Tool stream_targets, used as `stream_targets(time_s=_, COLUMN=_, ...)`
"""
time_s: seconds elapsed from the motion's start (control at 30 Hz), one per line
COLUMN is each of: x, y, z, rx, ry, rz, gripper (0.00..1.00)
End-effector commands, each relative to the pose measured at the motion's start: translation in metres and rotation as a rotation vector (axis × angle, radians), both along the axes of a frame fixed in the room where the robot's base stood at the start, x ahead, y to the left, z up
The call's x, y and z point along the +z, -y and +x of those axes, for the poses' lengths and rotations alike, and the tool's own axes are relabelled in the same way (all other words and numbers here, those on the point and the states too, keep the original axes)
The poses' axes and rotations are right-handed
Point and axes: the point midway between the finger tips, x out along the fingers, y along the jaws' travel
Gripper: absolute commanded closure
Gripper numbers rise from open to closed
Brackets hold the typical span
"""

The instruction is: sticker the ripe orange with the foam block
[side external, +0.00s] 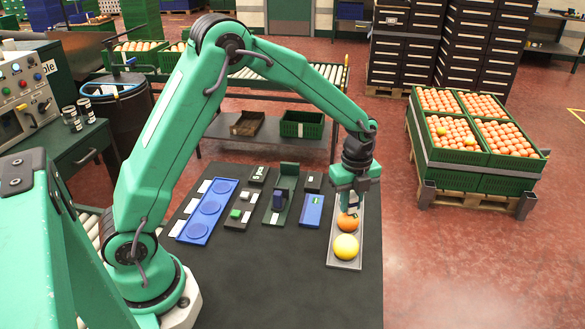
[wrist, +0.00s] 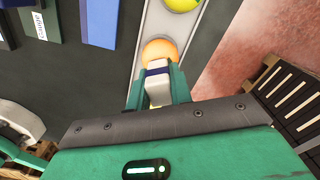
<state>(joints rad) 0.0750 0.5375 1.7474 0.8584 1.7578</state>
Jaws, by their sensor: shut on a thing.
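My gripper (side external: 350,206) is shut on the foam block (wrist: 157,88), a pale block with a dark blue band. My gripper also shows in the wrist view (wrist: 157,82), with one green finger on each side of the block. The ripe orange (side external: 347,223) lies in a narrow grey tray (side external: 334,264), directly below my gripper. In the wrist view the orange (wrist: 158,48) is partly hidden behind the block's end. The block reaches the orange or sits very close; I cannot tell if they touch. A yellow fruit (side external: 346,247) lies in the tray's near end.
A blue pad (side external: 312,211) lies just left of the tray. Further left are dark holders with small blocks (side external: 240,212) and a blue plate with round recesses (side external: 207,210). The near part of the dark table (side external: 290,290) is clear.

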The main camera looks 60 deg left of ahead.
Motion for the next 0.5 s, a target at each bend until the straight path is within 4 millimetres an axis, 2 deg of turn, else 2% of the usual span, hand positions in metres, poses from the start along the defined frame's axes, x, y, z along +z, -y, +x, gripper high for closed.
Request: stream_targets(time_s=0.5, x=0.029, y=0.000, z=0.001, rx=0.000, ry=0.003, rz=0.000, gripper=1.00)
